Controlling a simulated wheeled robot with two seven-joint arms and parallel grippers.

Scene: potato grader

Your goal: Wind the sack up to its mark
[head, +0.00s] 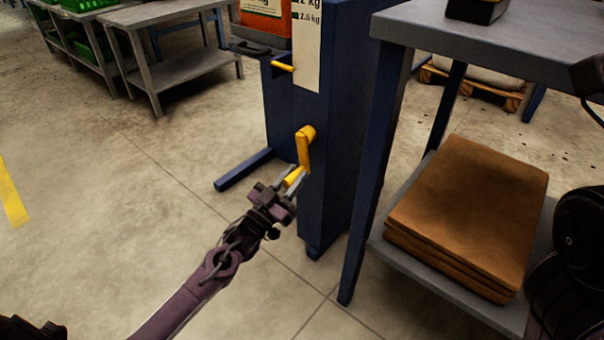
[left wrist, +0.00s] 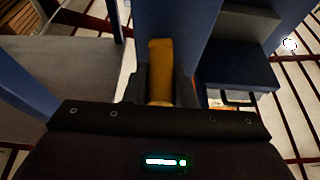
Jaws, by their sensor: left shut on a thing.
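A yellow crank (head: 304,150) is on the side of the dark blue column (head: 343,130), with its arm hanging down. My left gripper (head: 294,180) is shut on the crank's yellow handle at the lower end. In the left wrist view the yellow handle (left wrist: 160,72) stands between the two fingers (left wrist: 160,92). An orange sack (head: 264,20) rests on a dark carriage (head: 258,48) at the top, its upper part cut off. A white scale (head: 306,50) shows 2 kg and 2.5 kg. A yellow pointer (head: 283,66) is below the 2.5 kg line. The right gripper is not in view.
A grey table (head: 500,38) right of the column has folded brown sacks (head: 465,215) on its lower shelf. A blue foot (head: 243,170) sticks out left from the column. A grey bench (head: 175,70) and green crates (head: 95,45) stand at the back left. The left floor is clear.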

